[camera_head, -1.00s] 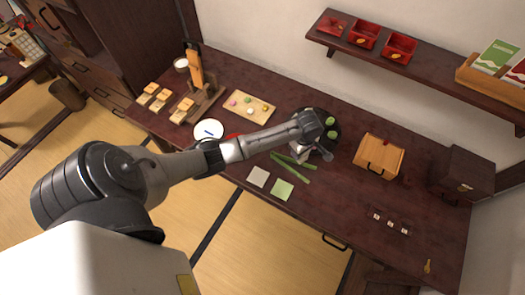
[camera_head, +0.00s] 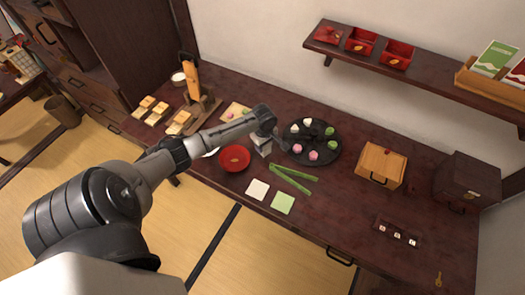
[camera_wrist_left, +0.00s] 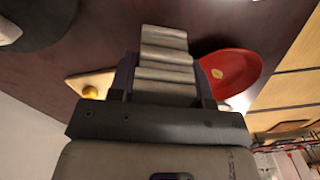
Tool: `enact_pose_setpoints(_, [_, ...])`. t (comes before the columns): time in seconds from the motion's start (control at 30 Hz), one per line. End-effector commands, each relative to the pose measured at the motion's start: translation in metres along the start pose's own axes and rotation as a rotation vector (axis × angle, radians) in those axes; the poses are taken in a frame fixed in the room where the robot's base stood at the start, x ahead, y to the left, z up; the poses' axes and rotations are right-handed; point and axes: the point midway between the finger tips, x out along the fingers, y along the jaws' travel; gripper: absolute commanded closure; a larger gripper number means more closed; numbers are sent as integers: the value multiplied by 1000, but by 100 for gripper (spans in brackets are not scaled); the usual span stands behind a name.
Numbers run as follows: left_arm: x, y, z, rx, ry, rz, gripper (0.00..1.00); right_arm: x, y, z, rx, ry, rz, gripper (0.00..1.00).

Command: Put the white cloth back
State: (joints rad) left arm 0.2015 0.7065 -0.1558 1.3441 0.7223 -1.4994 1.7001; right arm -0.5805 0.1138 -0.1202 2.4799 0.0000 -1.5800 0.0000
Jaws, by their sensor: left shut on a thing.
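My left gripper (camera_head: 262,152) is over the table between the red dish (camera_head: 234,158) and the round black tray (camera_head: 293,130). In the head view only a small whitish part shows below the wrist. I cannot tell whether the cloth touches the table. The red dish also shows right of the cloth in the wrist view (camera_wrist_left: 232,72). My right gripper is not in view.
The black tray holds several pink, white and green sweets. Green tongs (camera_head: 292,179) lie in front of it, near a white square (camera_head: 257,189) and a green square (camera_head: 283,203). A wooden box (camera_head: 381,165) stands at right. The front right of the tabletop has bare room.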

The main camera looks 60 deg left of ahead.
Motion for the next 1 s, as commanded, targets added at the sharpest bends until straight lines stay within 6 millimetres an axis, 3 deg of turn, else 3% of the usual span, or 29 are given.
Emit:
enact_pose_setpoints(0.27, [10, -1, -6, 0, 0, -1, 78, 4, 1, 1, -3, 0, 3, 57])
enact_pose_setpoints(0.53, [42, -2, -6, -1, 1, -1, 78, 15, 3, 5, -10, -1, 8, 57])
enact_pose_setpoints(0.97, [46, -1, -6, 0, 1, 0, 78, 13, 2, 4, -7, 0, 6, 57])
enact_pose_setpoints(1.0, [46, -1, -6, 0, 1, 1, 52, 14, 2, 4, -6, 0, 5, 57])
